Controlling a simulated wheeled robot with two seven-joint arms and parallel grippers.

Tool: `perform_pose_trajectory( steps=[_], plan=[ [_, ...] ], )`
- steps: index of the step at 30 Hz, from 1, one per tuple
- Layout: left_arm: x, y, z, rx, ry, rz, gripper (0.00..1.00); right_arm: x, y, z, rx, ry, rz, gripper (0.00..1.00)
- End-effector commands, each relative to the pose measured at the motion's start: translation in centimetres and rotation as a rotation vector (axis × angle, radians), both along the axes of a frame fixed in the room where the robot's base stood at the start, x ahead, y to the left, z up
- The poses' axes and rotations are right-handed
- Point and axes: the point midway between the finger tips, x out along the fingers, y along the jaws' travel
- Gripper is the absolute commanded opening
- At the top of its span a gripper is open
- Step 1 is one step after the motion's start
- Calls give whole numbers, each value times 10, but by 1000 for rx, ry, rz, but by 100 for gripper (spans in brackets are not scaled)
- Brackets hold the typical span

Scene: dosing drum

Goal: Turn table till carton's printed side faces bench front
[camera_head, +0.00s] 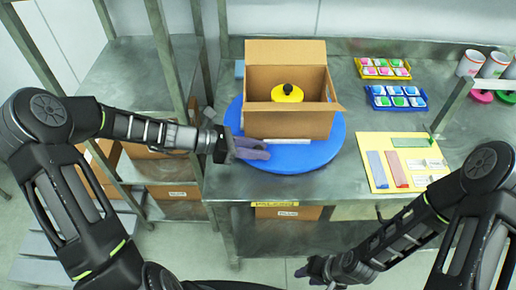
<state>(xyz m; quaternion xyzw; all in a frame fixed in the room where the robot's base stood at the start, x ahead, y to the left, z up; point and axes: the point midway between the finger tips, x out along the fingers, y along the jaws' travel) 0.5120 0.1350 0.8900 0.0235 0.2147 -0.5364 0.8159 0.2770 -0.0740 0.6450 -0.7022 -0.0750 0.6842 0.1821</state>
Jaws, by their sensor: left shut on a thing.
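The open brown carton (290,122) stands upright on the round blue turntable (322,152). The carton face toward the bench front looks plain brown; no print shows on the visible sides. A yellow thing with a black knob (287,92) sits inside it. A thin white strip (287,141) lies at the carton's front foot. My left gripper (252,149) is at the turntable's front-left rim, in front of the carton's left corner, and is shut on the turntable; its fingers hide the exact contact. My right gripper (308,268) hangs low, off the bench front, clear of everything; its jaw gap is unclear.
Right of the turntable are a yellow tray (383,69), a blue tray (397,98) with small boxes, and a yellow board (378,172) with colored strips. White cups (471,62) stand at far right. A metal shelf post (165,50) rises left of the turntable.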

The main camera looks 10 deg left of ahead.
Motion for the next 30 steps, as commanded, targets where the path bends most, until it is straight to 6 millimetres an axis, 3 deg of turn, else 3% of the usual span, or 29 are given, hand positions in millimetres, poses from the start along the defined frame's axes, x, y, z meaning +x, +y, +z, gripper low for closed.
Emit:
perform_pose_trajectory(
  steps=[9,30],
  plan=[
    [0,0,0,0,0,0,0,0,0,0,0,0,0,36],
    [0,0,0,0,0,1,0,0,0,0,0,0,0,36]
  ],
)
